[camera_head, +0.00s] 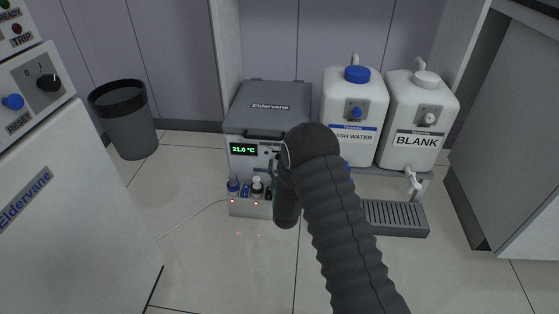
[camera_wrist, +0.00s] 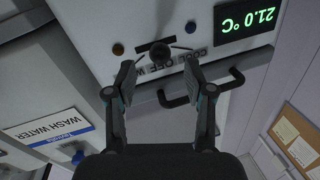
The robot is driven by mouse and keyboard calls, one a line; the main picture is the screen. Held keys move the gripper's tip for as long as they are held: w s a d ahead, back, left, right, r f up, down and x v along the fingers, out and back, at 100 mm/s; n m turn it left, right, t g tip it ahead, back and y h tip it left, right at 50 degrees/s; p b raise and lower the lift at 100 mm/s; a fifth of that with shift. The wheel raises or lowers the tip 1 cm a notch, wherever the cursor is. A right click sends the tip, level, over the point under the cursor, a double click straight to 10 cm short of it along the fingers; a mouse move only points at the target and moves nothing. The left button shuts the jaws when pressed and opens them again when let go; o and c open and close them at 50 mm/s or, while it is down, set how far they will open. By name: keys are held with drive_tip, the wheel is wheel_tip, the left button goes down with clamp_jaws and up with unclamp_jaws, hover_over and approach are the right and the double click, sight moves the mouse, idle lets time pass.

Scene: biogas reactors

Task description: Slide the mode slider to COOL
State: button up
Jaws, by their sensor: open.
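The unit with the green 21.0 °C display (camera_head: 243,149) stands on the floor in the head view; my arm covers the right part of its front. In the wrist view the picture is upside down, with the display (camera_wrist: 246,16) at top right. A dark round knob on a short dark slot, seemingly the mode slider (camera_wrist: 160,52), sits on the pale panel above partly hidden lettering, of which "COOL" and "OFF" seem to show. My gripper (camera_wrist: 160,75) is open, its fingertips either side of the slider. I cannot tell whether they touch the panel.
The wash water tank (camera_head: 352,112) and blank tank (camera_head: 417,120) stand to the right, above a drip grate (camera_head: 396,217).

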drive_tip(key=shift+w+a, duration=0.2)
drive_tip(key=shift+w, duration=0.9)
drive_tip(key=shift+w+a, duration=0.15)
drive_tip(key=shift+w, duration=0.9)
clamp_jaws()
